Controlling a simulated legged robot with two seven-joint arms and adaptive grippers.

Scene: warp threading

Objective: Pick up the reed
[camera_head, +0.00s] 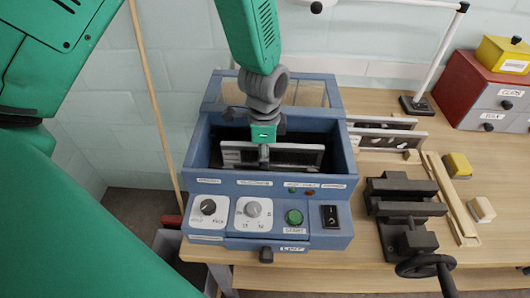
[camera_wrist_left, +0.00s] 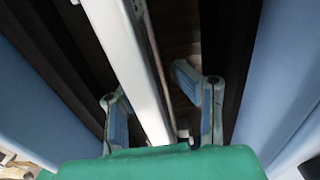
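A reed (camera_head: 299,158), a long light-grey frame with a dark slotted middle, stands inside the open blue machine box (camera_head: 345,165). My left gripper (camera_head: 264,155) reaches down into the box from above, at the left half of the reed. In the left wrist view, the reed's pale top bar (camera_wrist_left: 128,65) runs between the two spread fingers of the left gripper (camera_wrist_left: 165,112). A gap shows between the bar and the right finger. Contact with the left finger cannot be told. My right gripper is out of view.
The box walls surround the left gripper closely. Two similar frames (camera_head: 384,140) stand on the wooden table behind the vise (camera_head: 402,205). A red drawer cabinet (camera_head: 478,88), a lamp stand (camera_head: 418,104) and a yellow block (camera_head: 458,165) are to the right. A wooden pole leans at left.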

